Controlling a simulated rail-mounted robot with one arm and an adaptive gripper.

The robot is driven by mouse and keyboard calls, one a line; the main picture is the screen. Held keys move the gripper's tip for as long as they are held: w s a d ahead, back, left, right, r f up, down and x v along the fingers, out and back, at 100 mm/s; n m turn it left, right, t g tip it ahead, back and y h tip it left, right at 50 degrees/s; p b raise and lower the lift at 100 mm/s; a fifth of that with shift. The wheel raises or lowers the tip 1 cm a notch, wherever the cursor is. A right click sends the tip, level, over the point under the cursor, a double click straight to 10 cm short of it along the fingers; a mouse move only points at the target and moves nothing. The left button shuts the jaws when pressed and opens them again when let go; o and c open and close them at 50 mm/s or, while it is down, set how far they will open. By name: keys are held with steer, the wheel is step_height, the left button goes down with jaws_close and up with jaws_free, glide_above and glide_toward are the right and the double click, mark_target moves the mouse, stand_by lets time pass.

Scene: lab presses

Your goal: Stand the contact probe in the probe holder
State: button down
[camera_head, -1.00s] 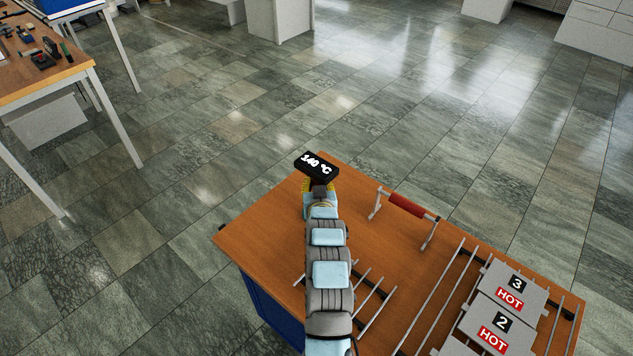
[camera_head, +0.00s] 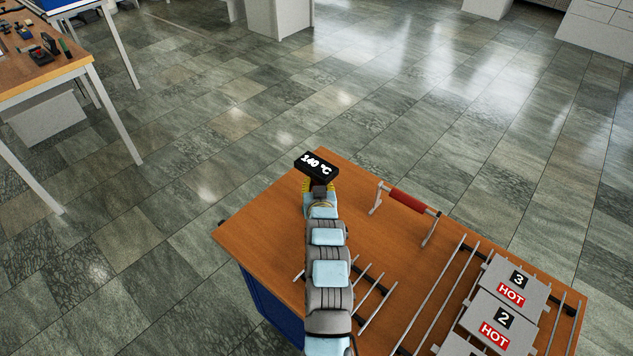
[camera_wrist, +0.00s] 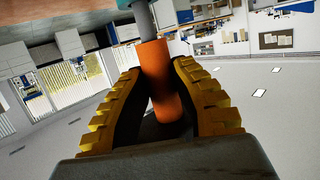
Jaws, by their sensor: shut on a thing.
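The contact probe (camera_wrist: 153,62) shows in the wrist view as an orange cylindrical grip with a grey shaft running out of the top of the picture. My gripper (camera_wrist: 158,85), with yellow ridged fingers, is shut on the orange grip. In the head view my gripper (camera_head: 319,188) is over the far corner of the wooden table, seen from behind my arm. A black display (camera_head: 317,166) reading 140 °C shows just beyond the fingers; I cannot tell what it is attached to. I cannot make out the probe holder in either view.
On the wooden table (camera_head: 270,230), a red bar on metal legs (camera_head: 408,201) stands right of my arm. Metal rails (camera_head: 440,290) and grey plates marked HOT (camera_head: 510,290) fill the right side. Another table (camera_head: 40,80) with small items stands at the upper left.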

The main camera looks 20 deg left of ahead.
steer(key=shift+f+b, duration=0.7)
steer(key=shift+f, duration=0.55)
steer(key=c, duration=0.9)
jaws_free()
steer(key=shift+s, duration=0.1)
steer(key=shift+v, duration=5.9)
steer(key=shift+r, duration=0.15)
